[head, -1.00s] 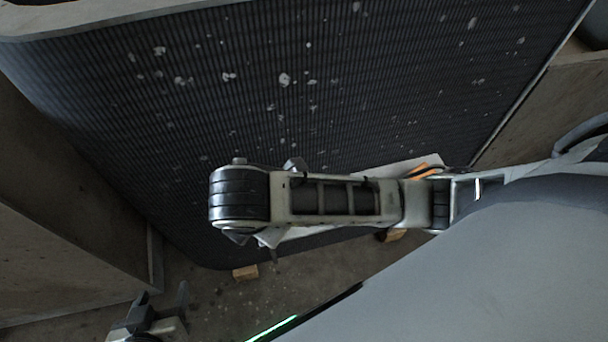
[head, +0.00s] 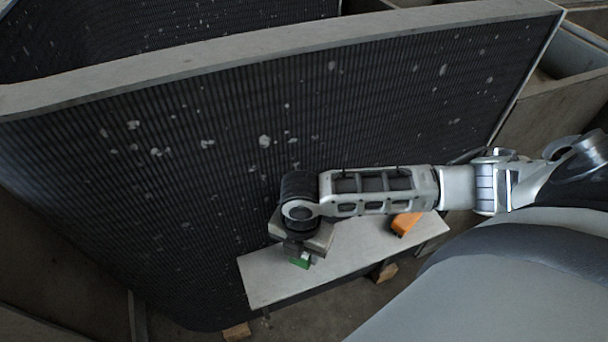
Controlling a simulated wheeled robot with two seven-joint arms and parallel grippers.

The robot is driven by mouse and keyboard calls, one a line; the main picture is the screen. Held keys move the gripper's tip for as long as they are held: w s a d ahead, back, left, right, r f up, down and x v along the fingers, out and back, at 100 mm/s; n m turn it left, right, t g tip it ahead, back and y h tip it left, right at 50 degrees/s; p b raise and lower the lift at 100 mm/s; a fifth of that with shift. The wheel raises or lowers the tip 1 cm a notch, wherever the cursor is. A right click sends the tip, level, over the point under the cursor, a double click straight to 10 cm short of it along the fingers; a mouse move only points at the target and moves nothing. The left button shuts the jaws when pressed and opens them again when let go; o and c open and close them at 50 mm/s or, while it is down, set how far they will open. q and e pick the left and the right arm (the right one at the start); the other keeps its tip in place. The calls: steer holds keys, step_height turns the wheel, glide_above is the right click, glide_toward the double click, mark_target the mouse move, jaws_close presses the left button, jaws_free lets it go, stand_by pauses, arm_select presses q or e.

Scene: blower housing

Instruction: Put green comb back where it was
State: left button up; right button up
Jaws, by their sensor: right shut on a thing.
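The green comb (head: 299,263) shows only as a small green piece at the tip of my right gripper (head: 302,256). My right gripper is shut on it, and its jaws and wrist hide most of it. The gripper points down over the left part of a light grey bench top (head: 345,264), close to the dark finned panel. I cannot tell whether the comb touches the bench. My left gripper is not in view.
The large dark finned panel (head: 225,150), with pale specks and a grey rim, stands behind the bench. An orange object (head: 405,224) lies on the bench to the right of the gripper. Wooden blocks (head: 237,331) are on the floor. The bench's front middle is clear.

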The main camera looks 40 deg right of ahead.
mark_target(304, 254)
steer(key=shift+w+d+f, duration=0.35)
steer(key=shift+d+f, duration=0.1)
steer(key=shift+f, duration=0.2)
step_height(304, 254, down, 4)
steer(key=shift+w+d+r+b, duration=0.1)
steer(key=shift+d+r+b, duration=0.1)
steer(key=shift+b, duration=0.15)
steer(key=o, duration=0.9)
steer(key=shift+r, duration=0.15)
